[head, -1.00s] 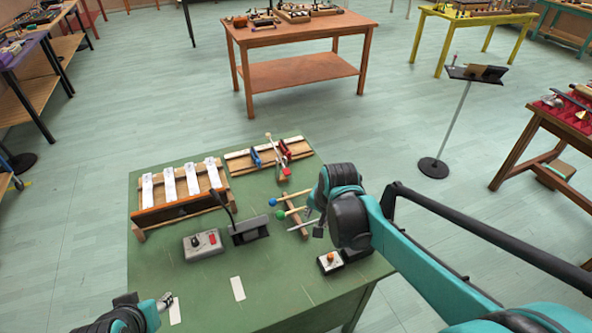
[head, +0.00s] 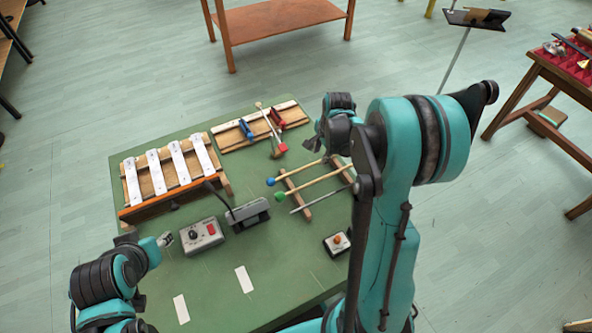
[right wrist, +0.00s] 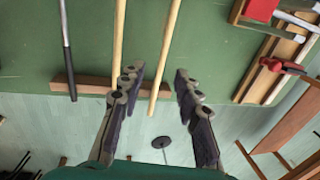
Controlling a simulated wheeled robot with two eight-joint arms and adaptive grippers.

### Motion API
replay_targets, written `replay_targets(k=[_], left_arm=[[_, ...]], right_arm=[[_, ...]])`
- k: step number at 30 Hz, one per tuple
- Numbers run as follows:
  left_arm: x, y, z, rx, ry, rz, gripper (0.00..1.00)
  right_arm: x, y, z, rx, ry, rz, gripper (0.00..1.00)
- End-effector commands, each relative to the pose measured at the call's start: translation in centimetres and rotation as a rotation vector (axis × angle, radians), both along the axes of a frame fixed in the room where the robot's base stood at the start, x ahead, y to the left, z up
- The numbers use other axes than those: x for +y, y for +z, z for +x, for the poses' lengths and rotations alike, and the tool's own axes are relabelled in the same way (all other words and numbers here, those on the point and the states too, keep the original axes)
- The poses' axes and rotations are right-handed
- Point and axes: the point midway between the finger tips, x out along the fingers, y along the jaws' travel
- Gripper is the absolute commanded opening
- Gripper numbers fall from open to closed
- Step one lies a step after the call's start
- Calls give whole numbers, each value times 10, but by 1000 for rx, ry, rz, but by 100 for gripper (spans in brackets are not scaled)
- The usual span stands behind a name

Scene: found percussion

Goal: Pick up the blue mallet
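The blue mallet has a blue head (head: 271,182) and a pale wooden handle. It lies across a wooden rack on the green table (head: 215,275), above the green mallet (head: 281,197) and a grey beater (head: 300,207). My right gripper (head: 324,153) is at the handle end of the blue mallet, its fingertips partly hidden in the head view. In the right wrist view the gripper (right wrist: 155,80) is open, with the blue mallet's handle (right wrist: 167,45) showing between the fingers; its head is out of view. I see no grip on it. My left gripper (head: 164,240) is over the table's left side; its opening is unclear.
A metal-bar xylophone (head: 165,175) and a wooden board with red and blue clamps (head: 275,118) stand at the back. A grey control box (head: 201,235), a dark stand with a gooseneck (head: 248,213) and a small button box (head: 337,243) are nearby. The front has white strips.

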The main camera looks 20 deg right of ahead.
Motion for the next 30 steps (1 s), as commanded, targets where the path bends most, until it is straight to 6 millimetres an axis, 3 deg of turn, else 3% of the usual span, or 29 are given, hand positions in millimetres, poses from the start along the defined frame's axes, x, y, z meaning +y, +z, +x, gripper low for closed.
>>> replay_targets(k=[10, 18, 22, 30], left_arm=[[0, -27, 0, 0, 0, 0, 43], [0, -26, 0, 0, 0, 0, 43], [0, -26, 0, 0, 0, 0, 43], [0, -27, 0, 0, 0, 0, 43]], right_arm=[[-3, -47, 11, -1, 2, 0, 33], [-3, -50, 13, -1, 2, -1, 33], [-3, -50, 12, -1, 2, -1, 1], [-3, -50, 12, -1, 2, -1, 0]])
